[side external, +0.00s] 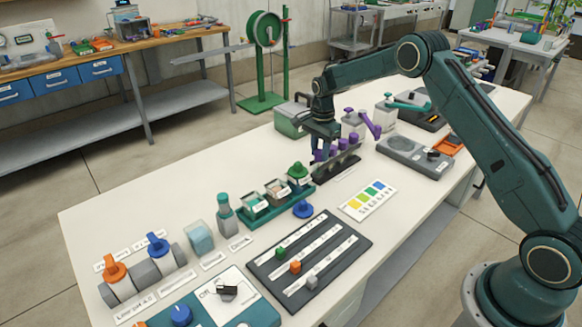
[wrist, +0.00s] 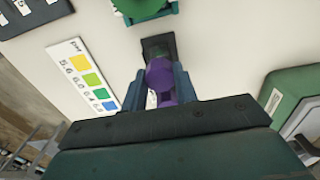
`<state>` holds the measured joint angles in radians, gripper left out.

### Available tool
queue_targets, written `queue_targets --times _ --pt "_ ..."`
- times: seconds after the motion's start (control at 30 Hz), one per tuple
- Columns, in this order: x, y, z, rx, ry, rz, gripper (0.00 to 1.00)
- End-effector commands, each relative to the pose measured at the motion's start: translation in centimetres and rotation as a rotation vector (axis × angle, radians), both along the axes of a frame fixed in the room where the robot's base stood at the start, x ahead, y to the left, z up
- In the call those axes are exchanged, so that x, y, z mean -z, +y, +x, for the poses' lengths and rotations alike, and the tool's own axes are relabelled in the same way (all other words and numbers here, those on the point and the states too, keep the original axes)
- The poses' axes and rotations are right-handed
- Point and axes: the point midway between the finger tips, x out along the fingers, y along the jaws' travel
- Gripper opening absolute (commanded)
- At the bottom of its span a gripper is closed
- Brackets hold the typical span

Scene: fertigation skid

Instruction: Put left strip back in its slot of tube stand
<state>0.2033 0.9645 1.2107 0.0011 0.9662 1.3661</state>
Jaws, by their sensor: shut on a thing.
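The tube stand (side external: 338,168) is a low dark rack with several purple-topped pieces in a row, near the middle of the table in the side view. My gripper (side external: 322,138) points down over the stand's left end. In the wrist view, my gripper (wrist: 165,82) has its fingers on either side of a purple piece (wrist: 160,74), which I take as the left strip; a purple piece also shows below the fingers in the side view (side external: 319,155). A dark end of the stand (wrist: 157,46) shows beyond it. The strip's lower end and its slot are hidden, so I cannot tell whether it is seated.
A teal rack with small containers (side external: 264,207) stands left of the stand. A colour chart (side external: 368,201) lies flat in front. A green box (side external: 291,120) stands behind, and a grey device (side external: 414,157) lies to the right. Bare table separates stand and chart.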

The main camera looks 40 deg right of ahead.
Motion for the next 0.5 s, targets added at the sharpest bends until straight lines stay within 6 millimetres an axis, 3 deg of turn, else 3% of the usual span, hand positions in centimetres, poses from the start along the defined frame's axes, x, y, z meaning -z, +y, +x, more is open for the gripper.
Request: queue_targets --times 0.33,0.37,0.5 --pt "0.18 0.00 -0.01 0.000 0.000 0.000 0.08" --pt "0.17 0.00 -0.01 0.000 0.000 0.000 0.31" --pt "0.16 0.00 0.00 0.000 0.000 0.000 0.54"
